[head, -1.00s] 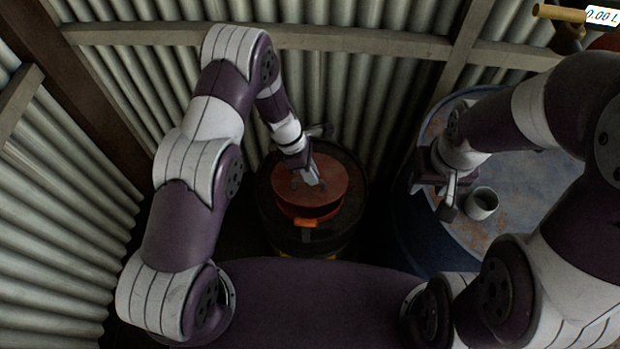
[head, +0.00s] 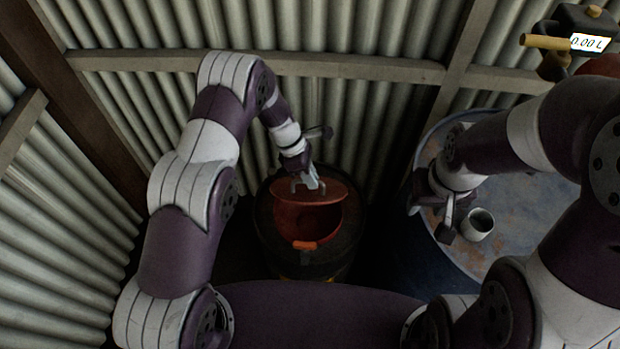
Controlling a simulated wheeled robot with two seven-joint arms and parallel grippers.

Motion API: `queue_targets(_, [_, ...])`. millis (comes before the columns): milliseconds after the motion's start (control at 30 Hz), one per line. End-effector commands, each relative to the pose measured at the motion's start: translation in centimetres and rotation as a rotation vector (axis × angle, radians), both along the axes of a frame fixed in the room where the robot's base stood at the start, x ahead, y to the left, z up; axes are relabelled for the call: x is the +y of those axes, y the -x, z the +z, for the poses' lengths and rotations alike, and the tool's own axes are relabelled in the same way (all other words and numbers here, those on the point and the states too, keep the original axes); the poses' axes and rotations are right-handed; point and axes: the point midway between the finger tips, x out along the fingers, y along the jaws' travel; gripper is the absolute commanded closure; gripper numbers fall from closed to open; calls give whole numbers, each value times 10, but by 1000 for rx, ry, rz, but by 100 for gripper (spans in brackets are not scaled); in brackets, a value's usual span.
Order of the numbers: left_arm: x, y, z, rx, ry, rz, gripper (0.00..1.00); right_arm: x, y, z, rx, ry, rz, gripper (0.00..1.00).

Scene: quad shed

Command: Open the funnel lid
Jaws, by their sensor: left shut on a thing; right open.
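The red funnel (head: 308,222) sits on top of a dark drum. Its red lid (head: 332,190) is tilted up at the far side, and the dark red inside of the funnel shows below it. An orange tab (head: 304,245) is at the funnel's near edge. My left gripper (head: 309,184) is shut on the lid's handle (head: 294,184) at the top of the lid; the fingers partly hide it. My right gripper (head: 432,216) is open and empty, away to the right over the edge of the blue table.
The dark drum (head: 306,268) stands near the corrugated wall (head: 352,120). A blue round table (head: 520,222) on the right holds a grey cup (head: 478,224) close to my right gripper.

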Motion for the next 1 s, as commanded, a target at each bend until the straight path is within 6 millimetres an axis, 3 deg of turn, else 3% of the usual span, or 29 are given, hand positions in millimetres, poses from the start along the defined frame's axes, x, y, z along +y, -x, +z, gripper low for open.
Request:
queue_targets(67, [1,-5,-3,-20,-6,3,100,0,0,-2,0,0,0,57])
queue_targets(100, [1,-5,-3,-20,-6,3,74,0,0,-2,0,0,0,57])
queue_targets(133, [1,-5,-3,-19,-6,3,65,0,0,-2,0,0,0,57])
queue_targets(167, [1,-5,-3,-19,-6,4,62,0,0,-2,0,0,0,57])
queue_targets(1000, [1,-3,-1,-11,-5,1,62,0,0,0,0,0,0,57])
